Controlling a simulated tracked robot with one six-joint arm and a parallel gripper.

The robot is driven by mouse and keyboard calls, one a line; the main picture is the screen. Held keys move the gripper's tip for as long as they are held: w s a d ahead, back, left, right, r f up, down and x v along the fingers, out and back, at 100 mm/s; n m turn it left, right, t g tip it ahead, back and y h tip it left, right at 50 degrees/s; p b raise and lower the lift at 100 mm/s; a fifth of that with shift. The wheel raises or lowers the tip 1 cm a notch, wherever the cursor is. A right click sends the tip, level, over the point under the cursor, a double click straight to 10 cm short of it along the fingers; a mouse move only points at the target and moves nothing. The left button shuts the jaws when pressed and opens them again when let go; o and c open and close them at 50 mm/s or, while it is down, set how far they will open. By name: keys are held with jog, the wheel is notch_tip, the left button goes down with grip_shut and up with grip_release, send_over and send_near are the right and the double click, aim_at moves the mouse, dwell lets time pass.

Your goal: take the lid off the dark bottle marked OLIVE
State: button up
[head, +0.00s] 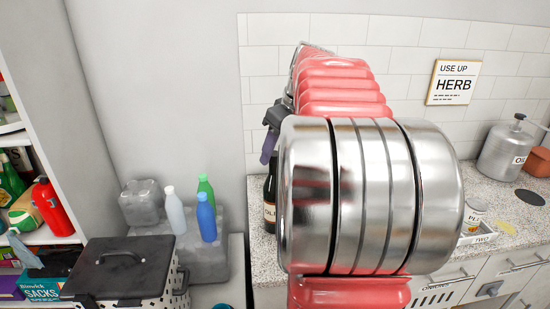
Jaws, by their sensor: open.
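The dark bottle (270,188) stands upright on the speckled counter at its left end. My arm covers its right side, and only the start of its label, like "OL", shows. Its top is beside a purple part near my gripper, and I cannot make out its lid clearly. My gripper (270,142) shows in part as a dark grey and purple shape just above the bottle, at the left edge of my arm. It is open. Whether it touches the bottle or lid cannot be told. The rest of it is hidden behind my arm.
At left, several bottles, including a blue bottle (206,218), stand on a grey crate (214,262) beside a black-lidded bin (122,267). The tiled wall is behind.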

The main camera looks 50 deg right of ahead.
aim_at(276, 154)
jog(key=shift+c, duration=0.3)
jog(key=c, duration=1)
jog(key=shift+r, duration=0.1)
jog(key=shift+c, duration=0.2)
notch_tip(276, 154, up, 10)
dwell(0.4)
